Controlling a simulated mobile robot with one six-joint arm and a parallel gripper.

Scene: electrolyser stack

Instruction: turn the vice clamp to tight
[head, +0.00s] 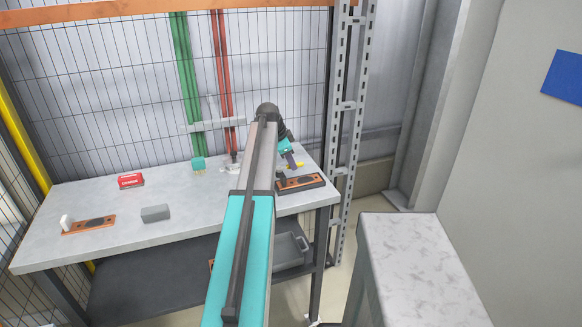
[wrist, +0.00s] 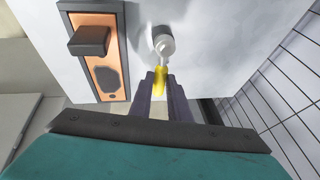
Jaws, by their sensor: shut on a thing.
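The vice clamp appears to be the small silver round fitting with a yellow handle in the wrist view (wrist: 163,42). It stands on the pale bench top. My gripper (wrist: 160,85) is shut on the yellow handle (wrist: 159,76), and the fingers hide part of it. In the head view my gripper (head: 290,158) is at the right end of the bench, and a bit of yellow (head: 299,165) shows at its tip. The silver part cannot be made out there. Whether the clamp is tight or loose cannot be told.
A dark-framed copper plate (wrist: 105,75) with a dark block (wrist: 90,40) lies left of the clamp. The grey bench (head: 110,250) also holds a red box (head: 130,180), a grey block (head: 155,213) and another copper plate (head: 92,225). A mesh fence stands behind.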

